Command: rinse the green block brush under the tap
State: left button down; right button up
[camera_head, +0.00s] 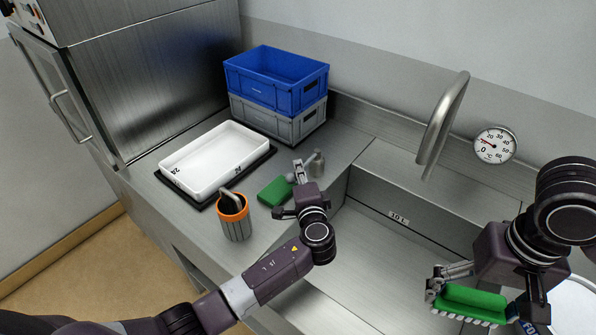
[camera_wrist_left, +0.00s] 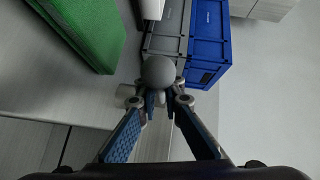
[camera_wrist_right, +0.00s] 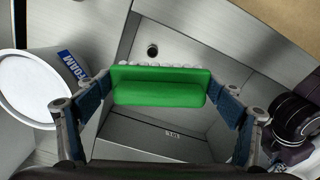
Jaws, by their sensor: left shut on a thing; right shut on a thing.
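The green block brush (camera_head: 472,301) has pale bristles along one edge. My right gripper (camera_wrist_right: 160,95) is shut on it, one finger at each end, and holds it over the right part of the sink (camera_head: 400,250). The curved metal tap (camera_head: 440,125) rises at the back of the sink, to the left of and behind the brush; no stream shows under its spout. My left gripper (camera_head: 301,180) is at the sink's left edge, shut on a grey ball knob (camera_wrist_left: 158,72), beside a small metal post (camera_head: 317,164). What the knob joins to is hidden.
A green pad (camera_head: 274,192) lies on the counter left of my left gripper. An orange-rimmed cup (camera_head: 235,219), a white tray (camera_head: 190,176) and stacked blue (camera_head: 290,92) and grey crates (camera_head: 280,124) stand nearby. A white bucket labelled FOAM (camera_wrist_right: 45,90) is close to my right gripper.

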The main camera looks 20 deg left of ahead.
pick_arm(q)
jog(key=d+n+y+b, duration=0.1)
jog(key=b, duration=0.1)
jog(key=f+n+g+y+b, duration=0.1)
jog(key=b, duration=0.1)
jog(key=shift+s+d+g, duration=0.15)
jog(key=shift+d+g, duration=0.15)
jog(key=shift+d, duration=0.1)
jog(key=shift+s+d+r+n+g+y+b, duration=0.1)
jog(key=shift+d+r+n+g+y+b, duration=0.25)
jog(key=shift+y+b, duration=0.35)
jog(key=shift+a, duration=0.1)
jog(key=c, duration=2.1)
grip_release()
jog(key=shift+r, duration=0.1)
